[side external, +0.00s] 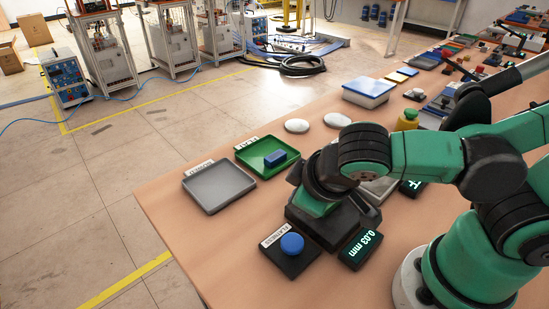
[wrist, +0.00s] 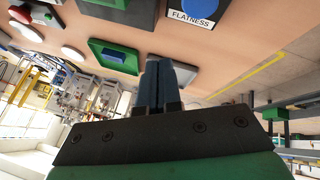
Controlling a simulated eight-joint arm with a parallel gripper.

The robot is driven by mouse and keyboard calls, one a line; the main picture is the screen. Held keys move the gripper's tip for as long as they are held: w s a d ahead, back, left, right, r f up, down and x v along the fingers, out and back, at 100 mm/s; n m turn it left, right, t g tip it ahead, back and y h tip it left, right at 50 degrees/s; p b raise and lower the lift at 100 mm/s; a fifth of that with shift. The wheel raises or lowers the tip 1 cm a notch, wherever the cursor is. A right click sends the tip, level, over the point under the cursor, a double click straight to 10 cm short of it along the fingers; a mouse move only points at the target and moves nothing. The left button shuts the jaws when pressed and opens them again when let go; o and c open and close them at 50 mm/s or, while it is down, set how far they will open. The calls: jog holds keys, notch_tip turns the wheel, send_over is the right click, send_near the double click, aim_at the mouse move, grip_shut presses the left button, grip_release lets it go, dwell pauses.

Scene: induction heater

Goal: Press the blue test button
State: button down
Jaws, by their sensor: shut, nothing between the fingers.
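The blue test button (side external: 292,243) is a round blue cap on a dark box with a white label reading FLATNESS, near the front edge of the table. It also shows in the wrist view (wrist: 200,8), cut off by the top edge. My gripper (wrist: 161,85) is shut and empty, its two dark fingers side by side. In the wrist view the fingertips are left of and below the button, apart from it. In the side view the wrist end is behind and right of the button; the fingers cannot be made out there.
A display reading 0.03 mm (side external: 360,250) stands right of the button. A grey tray (side external: 218,188) and a green tray (side external: 252,164) holding a blue block (side external: 276,158) lie left of the arm. White discs (side external: 297,126) lie farther back. Bare table separates the button from the grey tray.

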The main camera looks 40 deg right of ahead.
jog(key=w+d+r+m+t+y, duration=0.1)
jog(key=w+d+r+m+y, duration=0.1)
jog(key=d, duration=0.6)
jog(key=shift+w+d+r+m, duration=0.15)
jog(key=shift+w+r+m, duration=0.6)
jog(key=shift+r+m, duration=0.3)
jog(key=shift+f, duration=0.1)
notch_tip(320, 180, up, 4)
jog(key=n+g, duration=0.7)
jog(key=n, duration=1.1)
send_over(291, 240)
jog(key=shift+w+f, duration=0.15)
jog(key=shift+w, duration=0.05)
jog(key=f, duration=1.4)
jog(key=shift+s, duration=0.2)
